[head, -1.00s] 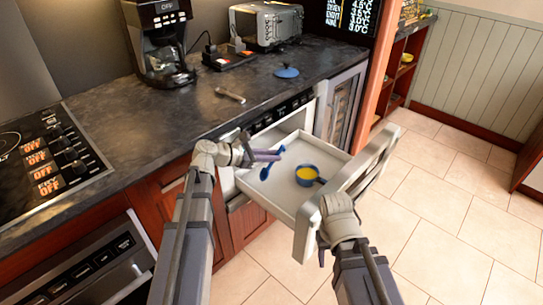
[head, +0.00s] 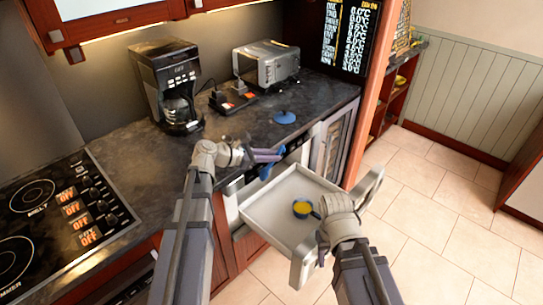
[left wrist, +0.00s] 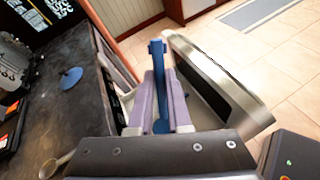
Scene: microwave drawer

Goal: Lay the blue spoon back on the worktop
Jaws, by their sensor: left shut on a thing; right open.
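My left gripper (head: 265,156) is shut on the blue spoon (head: 274,165) and holds it near the worktop's front edge, at the back of the open drawer. In the left wrist view, the blue spoon (left wrist: 157,60) is clamped between the two fingers of my left gripper (left wrist: 160,90) and sticks out past their tips. The dark worktop (head: 240,122) runs behind, with bare surface around the left gripper. My right gripper (head: 322,240) is at the drawer front, open, its fingers mostly hidden by my wrist.
The white drawer (head: 263,205) is pulled out and holds a small blue pan with yellow contents (head: 302,208). On the worktop are a blue lid (head: 285,117), a coffee maker (head: 168,85), a toaster oven (head: 266,63) and a light-coloured spoon (left wrist: 55,163). The hob (head: 60,215) lies left.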

